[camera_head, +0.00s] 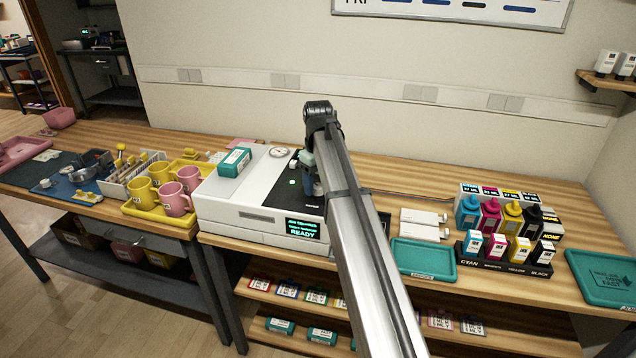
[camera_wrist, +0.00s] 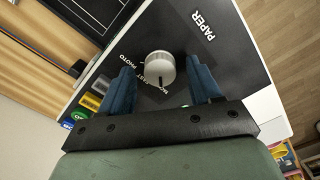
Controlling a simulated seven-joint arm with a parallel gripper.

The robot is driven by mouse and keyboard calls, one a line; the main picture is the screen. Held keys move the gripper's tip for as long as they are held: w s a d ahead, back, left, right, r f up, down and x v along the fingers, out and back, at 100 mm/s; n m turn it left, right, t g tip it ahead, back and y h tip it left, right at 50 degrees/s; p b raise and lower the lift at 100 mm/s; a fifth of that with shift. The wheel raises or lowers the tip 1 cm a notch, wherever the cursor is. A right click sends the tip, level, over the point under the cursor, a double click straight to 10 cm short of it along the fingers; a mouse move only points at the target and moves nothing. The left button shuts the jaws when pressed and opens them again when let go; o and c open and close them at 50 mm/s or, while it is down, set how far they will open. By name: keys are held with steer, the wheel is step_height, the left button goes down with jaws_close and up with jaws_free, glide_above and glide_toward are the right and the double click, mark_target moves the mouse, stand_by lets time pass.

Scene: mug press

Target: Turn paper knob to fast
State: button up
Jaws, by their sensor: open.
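The paper knob (camera_wrist: 160,68) is a round white knob with a dark pointer mark on its lower edge in the wrist view. It sits on a black panel (camera_wrist: 222,72) with the words PAPER, PHOTO and FAST printed around it; another word is partly hidden. My gripper (camera_wrist: 163,80) is open, with one blue finger on each side of the knob and visible gaps to it. In the head view the white printer (camera_head: 265,200) stands on the bench with a READY screen, and my arm hides the knob there.
A teal box (camera_head: 235,162) and a round dial (camera_head: 279,152) are on the printer top. Yellow and pink mugs (camera_head: 173,198) stand in a yellow tray to its left. Ink bottles (camera_head: 490,215) and a teal tray (camera_head: 425,259) are to its right.

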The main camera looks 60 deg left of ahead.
steer(key=shift+f, duration=0.15)
steer(key=c, duration=1)
steer(key=shift+c, duration=0.2)
steer(key=m, duration=0.4)
steer(key=shift+m, duration=0.4)
steer(key=m, duration=0.4)
steer(key=shift+m, duration=0.4)
